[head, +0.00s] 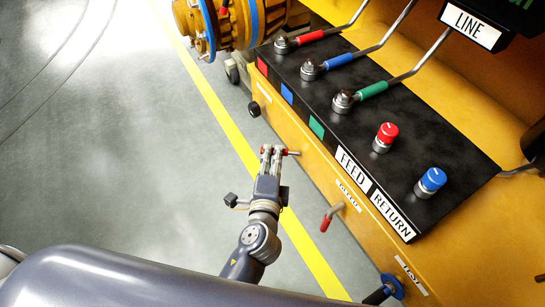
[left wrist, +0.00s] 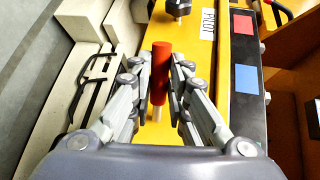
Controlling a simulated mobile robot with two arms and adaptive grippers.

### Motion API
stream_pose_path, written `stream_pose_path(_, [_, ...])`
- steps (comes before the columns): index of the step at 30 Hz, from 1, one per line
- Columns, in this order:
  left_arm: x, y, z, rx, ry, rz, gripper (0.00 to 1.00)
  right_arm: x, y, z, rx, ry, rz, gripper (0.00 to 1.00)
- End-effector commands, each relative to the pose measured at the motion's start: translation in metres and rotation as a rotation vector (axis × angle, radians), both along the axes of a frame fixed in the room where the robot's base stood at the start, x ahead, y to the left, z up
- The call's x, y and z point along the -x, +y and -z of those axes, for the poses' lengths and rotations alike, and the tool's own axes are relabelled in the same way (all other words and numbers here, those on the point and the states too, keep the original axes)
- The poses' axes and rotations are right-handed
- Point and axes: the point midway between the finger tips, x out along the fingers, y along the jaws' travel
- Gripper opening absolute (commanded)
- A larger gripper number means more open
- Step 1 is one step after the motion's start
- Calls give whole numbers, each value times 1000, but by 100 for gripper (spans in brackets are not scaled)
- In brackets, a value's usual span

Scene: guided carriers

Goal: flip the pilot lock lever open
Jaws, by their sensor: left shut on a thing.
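The pilot lock lever (left wrist: 160,72) has a red cylindrical grip on a thin metal stem. It stands out from the side of the yellow cabinet (left wrist: 188,55), near a white PILOT label (left wrist: 207,22). My left gripper (left wrist: 163,82) has its fingers on both sides of the red grip and is shut on it. In the head view my left gripper (head: 273,152) is beside the cabinet's side face, and the fingers hide most of the lever. My right gripper is not in view.
A second red-handled lever (head: 328,219) hangs from the cabinet side. A black knob (head: 254,109) sits farther along. The black panel (head: 330,95) above carries red, blue and green levers and two knobs. A blue handwheel (head: 392,287) is low down. Floor at left is clear.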

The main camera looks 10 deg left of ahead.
Motion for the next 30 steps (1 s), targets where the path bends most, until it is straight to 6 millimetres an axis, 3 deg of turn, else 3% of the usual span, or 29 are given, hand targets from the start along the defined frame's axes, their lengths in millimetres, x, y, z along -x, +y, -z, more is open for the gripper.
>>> stream_pose_path(3, [1, 0, 1, 0, 3, 1, 0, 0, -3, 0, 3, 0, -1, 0])
stream_pose_path(4, [1, 0, 1, 0, 3, 1, 18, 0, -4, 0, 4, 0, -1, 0])
stream_pose_path(6, [0, 0, 1, 0, 2, 1, 34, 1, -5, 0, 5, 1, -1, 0])
stream_pose_path(7, [0, 0, 1, 0, 2, 1, 36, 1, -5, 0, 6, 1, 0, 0])
stream_pose_path(20, [6, -1, -1, 1, 1, 1, 36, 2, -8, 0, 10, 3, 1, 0])
stream_pose_path(30, [61, -5, -10, 0, 4, 2, 36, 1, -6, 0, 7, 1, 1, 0])
